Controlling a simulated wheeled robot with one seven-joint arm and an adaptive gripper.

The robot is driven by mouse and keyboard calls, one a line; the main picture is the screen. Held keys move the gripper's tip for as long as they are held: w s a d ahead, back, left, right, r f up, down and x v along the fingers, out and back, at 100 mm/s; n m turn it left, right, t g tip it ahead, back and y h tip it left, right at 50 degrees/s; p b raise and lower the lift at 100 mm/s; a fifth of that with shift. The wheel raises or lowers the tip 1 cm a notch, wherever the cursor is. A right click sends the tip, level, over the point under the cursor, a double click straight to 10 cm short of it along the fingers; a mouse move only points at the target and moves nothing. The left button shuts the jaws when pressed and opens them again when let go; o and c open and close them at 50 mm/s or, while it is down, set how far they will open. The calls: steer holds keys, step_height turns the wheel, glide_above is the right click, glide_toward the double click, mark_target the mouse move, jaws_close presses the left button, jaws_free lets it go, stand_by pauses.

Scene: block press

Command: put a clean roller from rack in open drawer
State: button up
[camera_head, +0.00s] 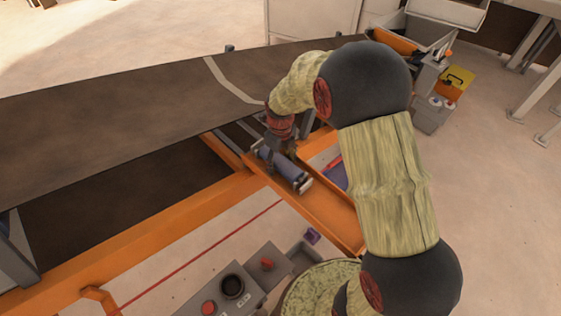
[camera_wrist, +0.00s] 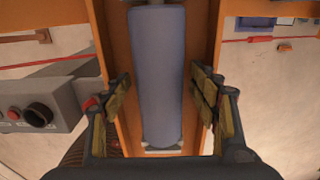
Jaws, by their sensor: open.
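A blue-grey roller (camera_head: 285,167) lies in metal end holders on an orange frame (camera_head: 330,208) beside the dark conveyor. In the wrist view the roller (camera_wrist: 162,75) runs lengthwise between the fingers, its surface looking plain and even. My gripper (camera_head: 281,146) is over the roller in the head view. In the wrist view my gripper (camera_wrist: 163,98) is open, one finger on each side of the roller, with a gap visible on both sides.
The dark conveyor belt (camera_head: 120,105) spans the left. A grey control panel (camera_head: 225,292) with knobs stands at the bottom; it also shows in the wrist view (camera_wrist: 45,105). An orange roller (camera_head: 392,40) and a yellow box (camera_head: 455,83) are at the upper right.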

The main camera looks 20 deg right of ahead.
mark_target(281, 158)
steer(key=shift+r, duration=0.1)
steer(key=shift+r+p, duration=0.3)
steer(key=shift+p, duration=0.05)
steer(key=s+r+n+t+b, duration=0.1)
steer(key=s+r+n, duration=0.25)
steer(key=r, duration=0.65)
steer(key=s+r+n+b, duration=0.15)
steer(key=r+n, duration=0.25)
steer(key=r, duration=0.6)
steer(key=s+r+n+t, duration=0.2)
steer(key=s+r+n, duration=0.1)
steer(key=s+n, duration=0.6)
steer(key=s+r+n+t, duration=0.2)
steer(key=s+r+n, duration=0.2)
steer(key=s+n, duration=0.6)
steer(key=n+p, duration=0.1)
steer(key=n, duration=0.3)
steer(key=shift+s+r+t, duration=0.25)
steer(key=shift+s+t, duration=0.05)
